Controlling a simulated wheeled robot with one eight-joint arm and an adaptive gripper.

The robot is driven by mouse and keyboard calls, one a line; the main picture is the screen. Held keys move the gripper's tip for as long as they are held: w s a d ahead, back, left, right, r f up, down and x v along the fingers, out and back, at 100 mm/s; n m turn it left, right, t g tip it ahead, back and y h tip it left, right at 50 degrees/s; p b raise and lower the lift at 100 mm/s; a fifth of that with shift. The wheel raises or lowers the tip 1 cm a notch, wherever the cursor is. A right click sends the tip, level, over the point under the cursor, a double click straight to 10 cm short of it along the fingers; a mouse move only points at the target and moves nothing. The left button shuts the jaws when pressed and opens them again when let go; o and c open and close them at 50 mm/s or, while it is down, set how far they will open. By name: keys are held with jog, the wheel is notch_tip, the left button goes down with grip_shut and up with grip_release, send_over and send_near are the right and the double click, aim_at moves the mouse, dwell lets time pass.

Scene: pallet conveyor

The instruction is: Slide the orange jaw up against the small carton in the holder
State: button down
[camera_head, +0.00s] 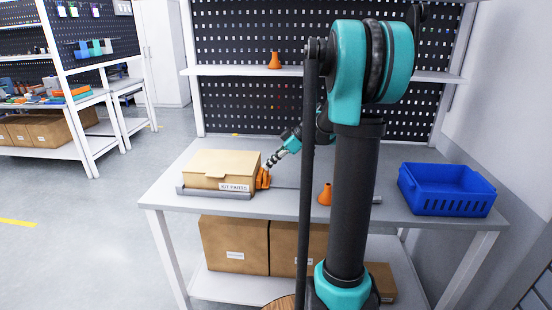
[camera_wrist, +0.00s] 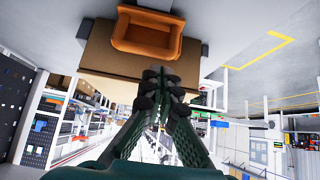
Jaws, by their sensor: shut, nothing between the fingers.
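The small carton (camera_head: 222,165), tan with a KIT PARTS label, sits in the grey holder (camera_head: 215,193) at the left of the table. The orange jaw (camera_head: 263,179) stands at the carton's right end. Any gap between them is too small to tell. In the wrist view the orange jaw (camera_wrist: 147,38) lies before the brown carton (camera_wrist: 100,62). My gripper (camera_head: 268,167) is at the jaw's right side in the head view. In the wrist view my gripper (camera_wrist: 160,78) is shut and empty, its fingertips just by the jaw; contact is unclear.
A thin grey rail (camera_head: 285,187) runs right from the holder, partly hidden behind my arm. An orange cone-shaped piece (camera_head: 325,195) stands near it; another (camera_head: 274,61) is on the shelf. A blue crate (camera_head: 446,190) is at the table's right. Large cartons (camera_head: 234,244) lie below.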

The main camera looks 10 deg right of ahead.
aim_at(264, 177)
jog(key=shift+x, duration=1.6)
